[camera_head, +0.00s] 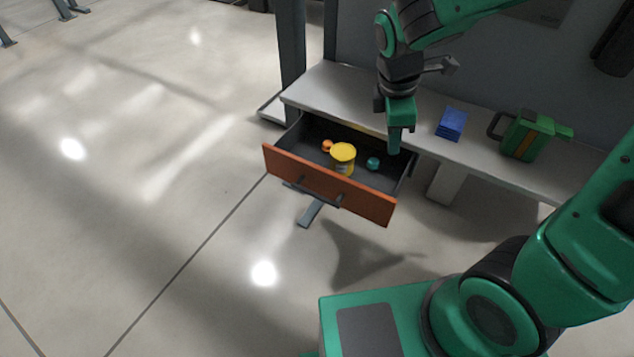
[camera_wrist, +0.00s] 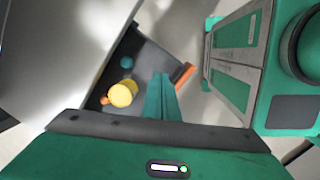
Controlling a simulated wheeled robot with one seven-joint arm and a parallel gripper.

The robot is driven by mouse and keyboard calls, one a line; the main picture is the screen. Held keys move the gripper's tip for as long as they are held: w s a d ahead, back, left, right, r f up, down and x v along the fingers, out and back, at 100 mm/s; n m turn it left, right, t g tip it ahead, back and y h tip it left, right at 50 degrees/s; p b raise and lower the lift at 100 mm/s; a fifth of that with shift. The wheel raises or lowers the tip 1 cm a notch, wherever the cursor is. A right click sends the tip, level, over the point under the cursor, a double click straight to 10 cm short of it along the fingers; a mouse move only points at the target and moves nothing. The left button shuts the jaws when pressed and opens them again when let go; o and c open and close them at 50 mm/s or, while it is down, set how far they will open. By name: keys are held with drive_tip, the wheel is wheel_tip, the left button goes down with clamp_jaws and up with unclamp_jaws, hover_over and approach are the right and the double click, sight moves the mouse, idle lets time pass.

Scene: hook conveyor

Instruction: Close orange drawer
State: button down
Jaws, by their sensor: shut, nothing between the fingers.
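The orange-fronted drawer (camera_head: 330,186) stands pulled out from under the grey workbench (camera_head: 345,83) in the head view. Inside lie a yellow can (camera_head: 343,157), an orange ball (camera_head: 327,146) and a teal ball (camera_head: 373,163). My gripper (camera_head: 393,150) is shut and empty, pointing down over the back right of the open drawer, near the bench edge. In the wrist view the shut fingers (camera_wrist: 163,98) appear over the drawer, with the yellow can (camera_wrist: 123,93) and teal ball (camera_wrist: 127,62) to their left. A piece of the orange front (camera_wrist: 184,75) shows behind them. I cannot tell whether the fingers touch the drawer.
On the bench top sit a blue block stack (camera_head: 451,124) and a green canister with a dark handle (camera_head: 526,136), both right of my gripper. A dark post (camera_head: 292,60) rises at the bench's left end. The floor in front and to the left is clear.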

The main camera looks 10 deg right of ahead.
drive_tip(key=a+f+n, duration=0.1)
drive_tip(key=a+n, duration=0.1)
drive_tip(key=a, duration=0.1)
drive_tip(key=w+a+f+n, duration=0.1)
drive_tip(key=a+n, duration=0.1)
drive_tip(key=a, duration=0.1)
drive_tip(key=a+f+n, duration=0.1)
drive_tip(key=a+n, duration=0.1)
drive_tip(key=a, duration=0.1)
drive_tip(key=shift+w+a+f+n+t, duration=0.2)
drive_tip(key=shift+w+a+n+t, duration=0.1)
drive_tip(key=shift+w+n, duration=0.1)
drive_tip(key=a+f+n, duration=0.3)
drive_tip(key=a+n, duration=0.3)
drive_tip(key=a, duration=0.2)
drive_tip(key=shift+t, duration=0.3)
drive_tip(key=x, duration=1)
drive_tip(key=shift+s+a+f, duration=0.1)
drive_tip(key=shift+s+a, duration=0.15)
drive_tip(key=shift+a, duration=0.05)
